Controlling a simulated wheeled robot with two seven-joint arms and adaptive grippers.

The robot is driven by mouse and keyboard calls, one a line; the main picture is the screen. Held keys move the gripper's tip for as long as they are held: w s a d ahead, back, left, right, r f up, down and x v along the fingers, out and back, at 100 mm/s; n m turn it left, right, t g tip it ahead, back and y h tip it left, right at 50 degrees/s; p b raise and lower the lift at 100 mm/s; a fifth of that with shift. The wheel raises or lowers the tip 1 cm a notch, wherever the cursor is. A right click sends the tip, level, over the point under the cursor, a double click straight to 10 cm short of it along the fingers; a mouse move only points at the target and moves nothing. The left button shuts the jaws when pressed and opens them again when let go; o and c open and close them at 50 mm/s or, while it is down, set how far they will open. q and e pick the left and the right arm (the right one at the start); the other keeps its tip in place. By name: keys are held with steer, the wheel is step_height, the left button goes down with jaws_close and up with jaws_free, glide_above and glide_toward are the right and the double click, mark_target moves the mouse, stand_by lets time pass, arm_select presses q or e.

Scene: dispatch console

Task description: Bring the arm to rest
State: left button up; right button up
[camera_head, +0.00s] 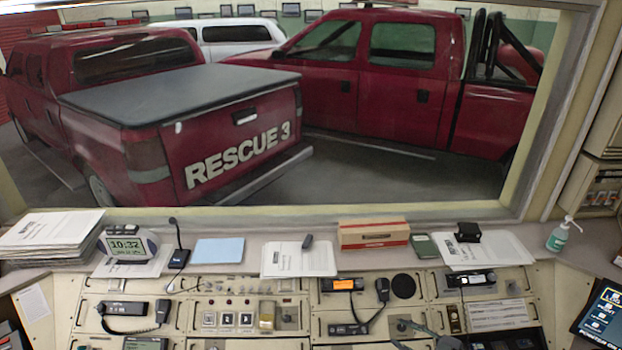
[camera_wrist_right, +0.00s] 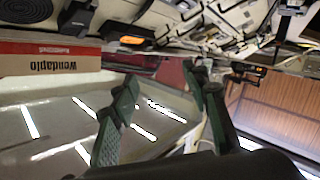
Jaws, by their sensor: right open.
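My right gripper (camera_head: 420,332) shows at the bottom edge of the head view, right of centre, over the lower part of the console. Only part of it is in the picture. In the right wrist view its two dark green fingers (camera_wrist_right: 160,85) stand apart with nothing between them. It is open and empty. My left gripper is not in the head view.
The console (camera_head: 230,301) holds radios, handsets and knobs. On the ledge are stacked papers (camera_head: 50,232), a clock (camera_head: 128,243), a blue pad (camera_head: 219,251), a cardboard box (camera_head: 373,234) and a sanitizer bottle (camera_head: 558,238). A monitor (camera_head: 603,315) stands at right.

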steer(key=s+d+f+m+h, duration=0.3)
steer(key=s+m+h, duration=0.4)
steer(key=s, duration=0.1)
steer(key=s+d+f+m+h, duration=0.3)
steer(key=s+f+m+h, duration=0.1)
steer(key=s+m+h, duration=0.25)
steer(key=s+m+g, duration=0.1)
steer(key=s+g, duration=0.5)
steer(key=s, duration=1.5)
step_height(320, 180, down, 35)
steer(key=s+a+g+b, duration=0.2)
steer(key=b, duration=0.3)
arm_select(q)
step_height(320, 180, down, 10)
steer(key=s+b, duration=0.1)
steer(key=b, duration=0.4)
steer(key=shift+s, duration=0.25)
arm_select(e)
steer(key=s+f+g+y, duration=0.1)
steer(key=s+f, duration=1.9)
steer(key=f, duration=0.3)
steer(key=shift+a+f+n, duration=0.15)
steer(key=shift+n, duration=0.3)
